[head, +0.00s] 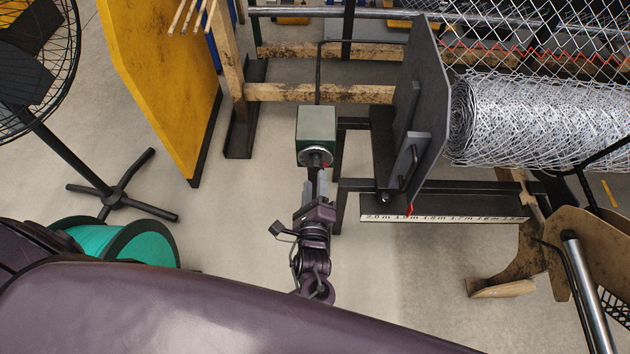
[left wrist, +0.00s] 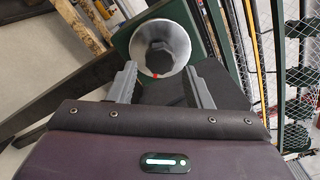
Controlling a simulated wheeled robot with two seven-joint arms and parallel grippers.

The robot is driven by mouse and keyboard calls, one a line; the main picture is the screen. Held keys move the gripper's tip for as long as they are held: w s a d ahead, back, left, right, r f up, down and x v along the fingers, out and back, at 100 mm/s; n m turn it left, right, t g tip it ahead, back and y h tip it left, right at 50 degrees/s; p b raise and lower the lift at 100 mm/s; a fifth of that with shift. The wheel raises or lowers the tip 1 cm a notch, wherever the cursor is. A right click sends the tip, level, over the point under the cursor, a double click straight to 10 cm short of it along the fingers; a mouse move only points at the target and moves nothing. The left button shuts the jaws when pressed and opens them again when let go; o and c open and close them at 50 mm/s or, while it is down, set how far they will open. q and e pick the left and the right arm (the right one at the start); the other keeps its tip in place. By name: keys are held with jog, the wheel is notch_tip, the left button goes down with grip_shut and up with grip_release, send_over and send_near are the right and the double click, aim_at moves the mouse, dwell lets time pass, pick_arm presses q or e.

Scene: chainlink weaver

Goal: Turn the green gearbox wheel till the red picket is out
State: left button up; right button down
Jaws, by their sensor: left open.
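The green gearbox (head: 317,122) is a box on a dark frame near the middle of the head view. Its round metal wheel (head: 314,156) faces my left gripper (head: 317,180). In the left wrist view the wheel (left wrist: 176,31) is a silvery flared disc with a dark hub and a red mark at its lower rim. My left gripper (left wrist: 160,72) is open, its two fingers on either side of the wheel's lower part; I cannot tell whether they touch it. The red picket (head: 480,51) is a red zigzag wire across the mesh at upper right. My right gripper is not in view.
A grey upright plate (head: 427,105) and a wire mesh roll (head: 540,120) stand right of the gearbox. A scale strip (head: 445,218) with a red pointer runs below. A yellow panel (head: 160,80), a fan (head: 110,195) and a green reel (head: 125,245) stand left.

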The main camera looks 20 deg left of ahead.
aim_at(315, 171)
pick_arm(q)
jog(key=n+b, duration=0.2)
jog(key=f+n+b, duration=0.1)
jog(key=n+b, duration=0.1)
jog(key=b, duration=0.1)
jog(key=shift+n, duration=0.4)
jog(key=shift+r+n+p, duration=0.45)
jog(key=shift+n+p, duration=0.1)
jog(key=shift+n, duration=0.25)
jog(key=n, duration=0.5)
jog(key=n+b, duration=0.1)
jog(key=n, duration=0.4)
jog(key=x, duration=0.4)
jog(key=shift+w, duration=0.1)
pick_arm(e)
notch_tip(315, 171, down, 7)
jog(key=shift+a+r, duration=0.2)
pick_arm(q)
jog(key=shift+c, duration=0.2)
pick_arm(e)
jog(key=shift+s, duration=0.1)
